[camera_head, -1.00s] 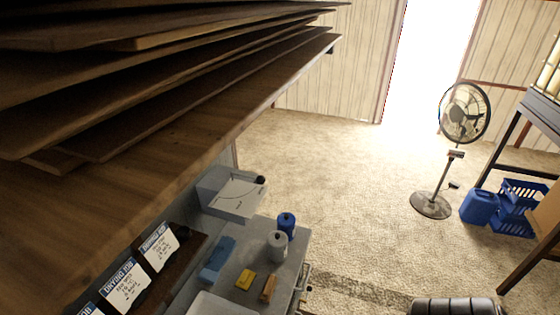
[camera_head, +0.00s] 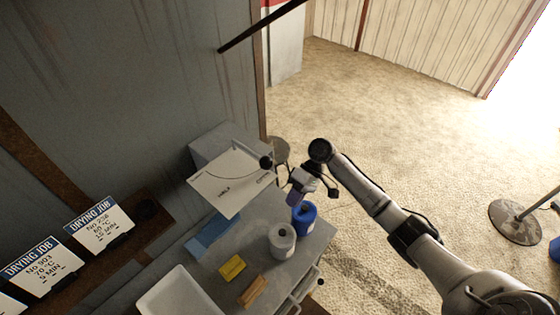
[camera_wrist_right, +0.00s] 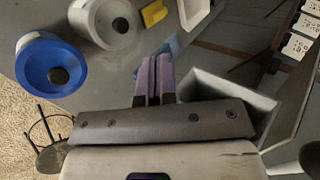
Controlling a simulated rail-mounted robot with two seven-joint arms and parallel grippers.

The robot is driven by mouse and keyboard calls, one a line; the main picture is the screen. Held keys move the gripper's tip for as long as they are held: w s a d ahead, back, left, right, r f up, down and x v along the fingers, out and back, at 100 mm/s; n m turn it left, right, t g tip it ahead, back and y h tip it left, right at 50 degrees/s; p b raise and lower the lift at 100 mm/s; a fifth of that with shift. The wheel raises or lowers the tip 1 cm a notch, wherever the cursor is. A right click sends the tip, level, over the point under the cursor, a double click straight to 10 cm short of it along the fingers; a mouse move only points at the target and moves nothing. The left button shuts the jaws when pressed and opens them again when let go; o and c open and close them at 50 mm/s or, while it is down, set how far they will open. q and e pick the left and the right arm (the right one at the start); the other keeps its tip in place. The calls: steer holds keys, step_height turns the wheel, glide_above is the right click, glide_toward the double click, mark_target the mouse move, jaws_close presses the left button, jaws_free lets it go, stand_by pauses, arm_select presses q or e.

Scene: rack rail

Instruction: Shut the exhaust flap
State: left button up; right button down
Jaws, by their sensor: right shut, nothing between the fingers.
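The exhaust flap control appears to be a grey box (camera_head: 212,146) on the wall side of the bench, with a white plate (camera_head: 228,184) marked with an arc and the words HALF and OPEN. Its black knob (camera_head: 266,163) sits at the plate's right edge, near OPEN. The flap itself I cannot make out. My right gripper (camera_head: 295,198) is to the right of the knob, apart from it, above the blue container. In the right wrist view, its purple fingers (camera_wrist_right: 153,76) are together and empty. My left gripper is not in view.
On the bench are a blue container (camera_head: 304,217), a white container (camera_head: 282,241), a yellow block (camera_head: 232,268), a wooden block (camera_head: 251,291) and a white tray (camera_head: 178,301). A stool (camera_head: 280,150) stands behind. A dark rod (camera_head: 260,27) crosses above.

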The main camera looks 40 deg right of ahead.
steer(key=w+d+r+m+t+y+b, duration=0.1)
steer(key=w+d+r+y, duration=0.2)
steer(key=d+r, duration=0.45)
steer(key=w+d+r+t+y+b, duration=0.1)
steer(key=w+d+r+y+b, duration=0.3)
steer(key=r, duration=0.6)
steer(key=s+a+f+p, duration=0.1)
steer(key=a+f+p, duration=0.1)
steer(key=a+p, duration=0.5)
steer(key=a, duration=0.5)
steer(key=shift+h, duration=0.4)
steer(key=shift+a, duration=0.1)
